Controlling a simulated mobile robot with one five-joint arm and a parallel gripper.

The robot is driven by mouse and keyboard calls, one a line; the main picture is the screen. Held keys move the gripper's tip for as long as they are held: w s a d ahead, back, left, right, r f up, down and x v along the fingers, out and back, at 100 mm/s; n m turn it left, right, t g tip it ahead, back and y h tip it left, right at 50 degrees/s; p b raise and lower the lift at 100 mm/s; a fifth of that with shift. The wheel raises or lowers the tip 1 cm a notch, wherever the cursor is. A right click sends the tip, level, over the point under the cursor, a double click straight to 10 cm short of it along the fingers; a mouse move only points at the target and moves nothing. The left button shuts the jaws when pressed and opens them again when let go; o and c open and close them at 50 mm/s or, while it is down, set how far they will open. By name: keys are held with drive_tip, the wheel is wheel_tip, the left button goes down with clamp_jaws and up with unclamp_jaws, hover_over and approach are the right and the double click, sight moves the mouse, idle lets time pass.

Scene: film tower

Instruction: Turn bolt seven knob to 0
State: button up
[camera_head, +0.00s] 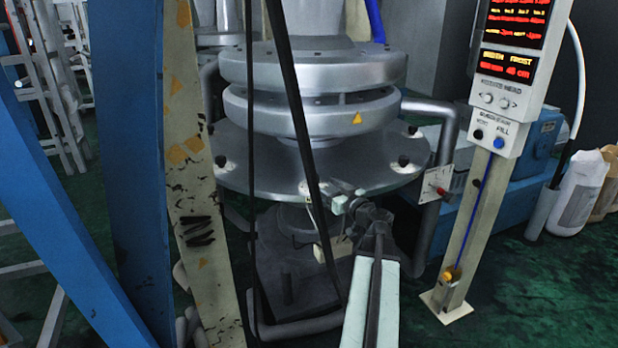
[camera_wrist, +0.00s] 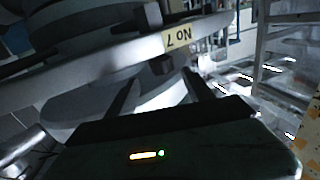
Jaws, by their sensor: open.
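The bolt seven knob (camera_wrist: 160,67) is a dark block under the flange rim in the wrist view, just below a cream label (camera_wrist: 178,39) whose "NO 7" appears upside down. My gripper (camera_wrist: 162,88) is open, with one dark finger to each side of the knob's lower part. I cannot tell whether either finger touches it. In the head view my gripper (camera_head: 338,198) is at the front rim of the wide grey flange (camera_head: 265,180). There the arm and gripper largely hide the knob, and its angle cannot be read.
A blue and cream frame (camera_head: 190,170) stands left. A control post (camera_head: 475,210) with a red display stands right, near a red knob (camera_head: 440,190). Green floor is open at lower right.

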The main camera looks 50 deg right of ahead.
sight(312, 180)
drive_tip(key=x, duration=0.7)
drive_tip(key=shift+w+a, duration=0.1)
drive_tip(key=shift+a, duration=0.1)
clamp_jaws()
drive_tip(key=shift+a, duration=0.1)
drive_tip(key=shift+h, duration=0.3)
drive_tip(key=shift+a+m+g+h, duration=0.15)
drive_tip(key=shift+m+g+h, duration=0.15)
drive_tip(key=shift+m+h, duration=0.4)
drive_tip(key=m+g+h, duration=0.1)
drive_tip(key=m+h, duration=0.1)
drive_tip(key=h, duration=0.1)
drive_tip(key=shift+g, duration=0.3)
drive_tip(key=m+g+h, duration=0.5)
drive_tip(key=h, duration=0.1)
drive_tip(key=shift+g, duration=0.3)
